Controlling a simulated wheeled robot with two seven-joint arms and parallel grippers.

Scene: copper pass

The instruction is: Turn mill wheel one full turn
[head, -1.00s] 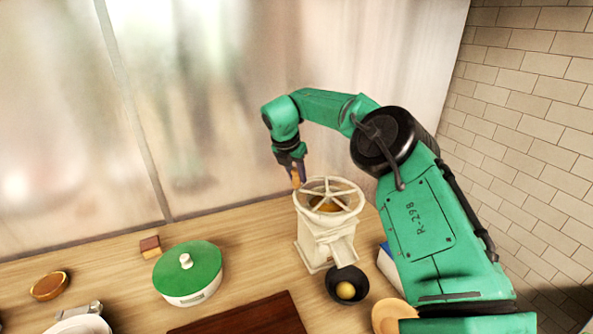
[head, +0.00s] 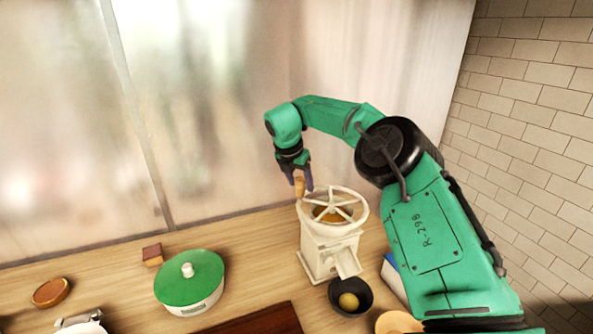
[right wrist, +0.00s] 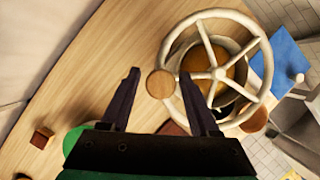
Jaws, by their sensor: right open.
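The cream mill (head: 325,255) stands on the wooden counter, with a spoked mill wheel (head: 361,210) lying flat on its top. The wheel also shows in the right wrist view (right wrist: 259,60). A round wooden knob (right wrist: 160,84) sits on the wheel's rim, on the left side in the head view (head: 299,188). My right gripper (head: 303,186) is open above the wheel's left edge. In the right wrist view its two fingertips (right wrist: 158,76) lie on either side of the knob, not closed on it. My left gripper is not in view.
A green-lidded pot (head: 190,285), a small brown block (head: 152,255) and a brown board (head: 262,320) lie to the left. A blue-and-white item (head: 391,270) is right of the mill.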

